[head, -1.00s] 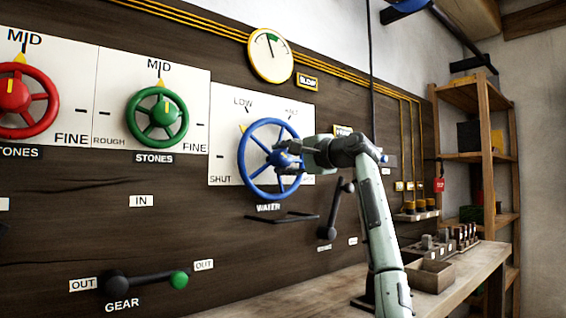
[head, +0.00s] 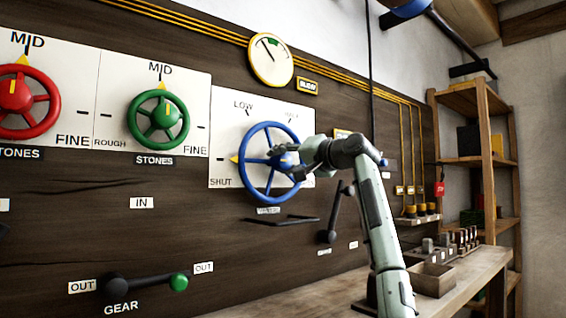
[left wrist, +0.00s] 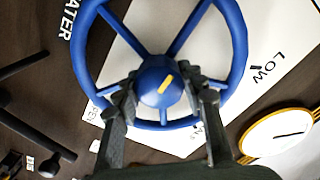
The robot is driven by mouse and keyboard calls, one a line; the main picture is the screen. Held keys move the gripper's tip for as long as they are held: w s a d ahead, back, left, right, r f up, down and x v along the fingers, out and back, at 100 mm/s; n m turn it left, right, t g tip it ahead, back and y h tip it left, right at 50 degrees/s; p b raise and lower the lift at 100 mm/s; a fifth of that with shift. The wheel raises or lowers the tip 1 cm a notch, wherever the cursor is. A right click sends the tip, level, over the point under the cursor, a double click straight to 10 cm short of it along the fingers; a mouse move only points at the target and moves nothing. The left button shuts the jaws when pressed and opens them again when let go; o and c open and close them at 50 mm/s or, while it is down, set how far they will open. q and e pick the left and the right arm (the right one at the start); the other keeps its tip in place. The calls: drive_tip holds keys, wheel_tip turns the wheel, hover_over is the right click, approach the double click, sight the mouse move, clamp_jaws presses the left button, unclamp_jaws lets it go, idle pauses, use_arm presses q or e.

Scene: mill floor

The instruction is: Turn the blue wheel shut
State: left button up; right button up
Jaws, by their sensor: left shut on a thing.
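The blue wheel (head: 267,126) is mounted on a white plate (head: 222,112) marked LOW and SHUT. Its yellow pointer (head: 234,159) points left, just above the word SHUT (head: 221,182). My left gripper (head: 286,158) is at the wheel's centre, shut on its hub. In the left wrist view, the fingers of my left gripper (left wrist: 171,92) sit on both sides of the blue hub (left wrist: 158,76), which has a yellow stripe. The gripper and arm hide the wheel's right part in the head view. My right gripper is not in view.
A red wheel (head: 47,79) and a green wheel (head: 185,120) are to the left on the panel. A round gauge (head: 271,60) hangs above. A black lever (head: 328,236) is close below my arm. A bench (head: 465,277) with a wooden box (head: 433,279) is at right.

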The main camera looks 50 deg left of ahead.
use_arm(q)
drive_tip(key=shift+f, duration=0.1)
idle(0.3)
drive_tip(key=o, duration=1.2)
drive_tip(key=shift+c, duration=0.2)
drive_tip(key=s+d, duration=0.1)
drive_tip(key=d, duration=1.1)
